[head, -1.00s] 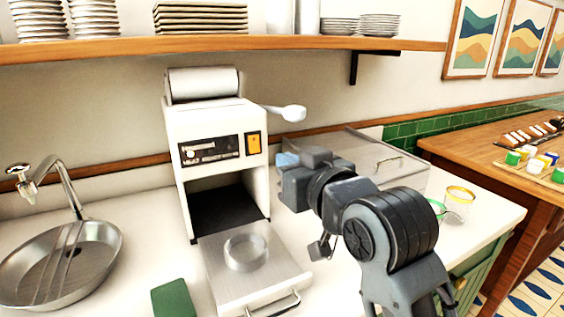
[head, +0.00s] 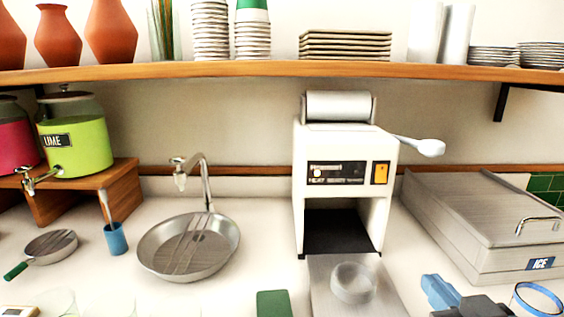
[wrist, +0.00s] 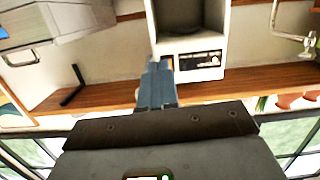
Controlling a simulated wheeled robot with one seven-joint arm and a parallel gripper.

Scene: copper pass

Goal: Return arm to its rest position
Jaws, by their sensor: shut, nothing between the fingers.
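My gripper (head: 440,291) shows its blue-grey fingers at the bottom right of the head view, in front of the steel ice box (head: 480,230). In the wrist view, which is upside down, my gripper (wrist: 157,88) has its fingers together with nothing between them. The fingers point toward the white machine (wrist: 190,50) and overlap its edge in the picture; I see no contact. Most of my arm is out of the head view.
The white machine (head: 347,165) has a lever at right and a pulled-out tray holding a clear round dish (head: 353,283). A steel basin (head: 190,248), lime dispenser (head: 75,135) and green block (head: 273,303) are at left. A loaded shelf (head: 250,69) runs above.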

